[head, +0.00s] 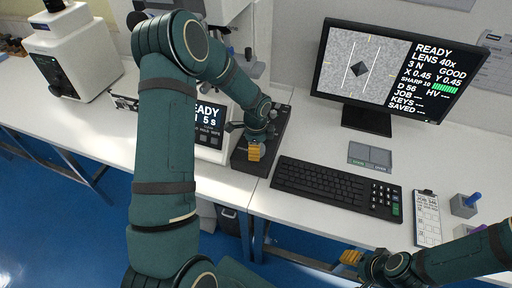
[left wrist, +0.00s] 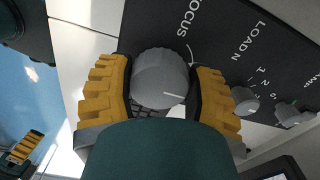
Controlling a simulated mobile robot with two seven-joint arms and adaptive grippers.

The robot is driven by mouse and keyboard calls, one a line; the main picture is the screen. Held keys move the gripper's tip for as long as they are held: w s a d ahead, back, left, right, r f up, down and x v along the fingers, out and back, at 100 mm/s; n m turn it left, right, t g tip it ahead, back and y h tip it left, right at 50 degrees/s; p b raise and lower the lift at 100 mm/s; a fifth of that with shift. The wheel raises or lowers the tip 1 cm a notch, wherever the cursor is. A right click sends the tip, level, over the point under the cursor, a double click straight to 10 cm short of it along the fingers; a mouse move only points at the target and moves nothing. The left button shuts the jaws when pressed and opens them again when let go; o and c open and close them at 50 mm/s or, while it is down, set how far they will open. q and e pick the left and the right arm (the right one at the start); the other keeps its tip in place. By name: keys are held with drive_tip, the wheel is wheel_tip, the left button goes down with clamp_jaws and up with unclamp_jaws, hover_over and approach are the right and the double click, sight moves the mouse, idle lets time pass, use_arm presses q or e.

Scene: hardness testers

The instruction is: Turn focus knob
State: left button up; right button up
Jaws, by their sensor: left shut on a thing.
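The focus knob (left wrist: 160,78) is a round grey ridged knob with a white pointer line, on a black control panel (left wrist: 215,35) labelled FOCUS. My left gripper (left wrist: 162,88) has its yellow ridged fingers on both sides of the knob, shut on it. In the head view my left gripper (head: 254,150) is at the front of the black panel (head: 283,128), and it hides the knob there. My right gripper (head: 352,258) is at the lower right, in front of the table edge; its finger opening is too small to judge. The monitor (head: 388,72) shows a sharp dark diamond, READY, GOOD and SHARP 10.
Smaller LOAD N knob (left wrist: 245,102) and another knob (left wrist: 290,115) sit beside the focus knob. A keyboard (head: 335,187) lies right of the panel. A tester with a READY display (head: 208,125) stands left. A clipboard (head: 427,217) lies at the right.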

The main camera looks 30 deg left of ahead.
use_arm(q)
drive_tip(key=shift+w+r, duration=0.1)
drive_tip(key=shift+w, duration=0.05)
idle(0.4)
drive_tip(key=o, duration=1.2)
wheel_tip(320, 180, up, 12)
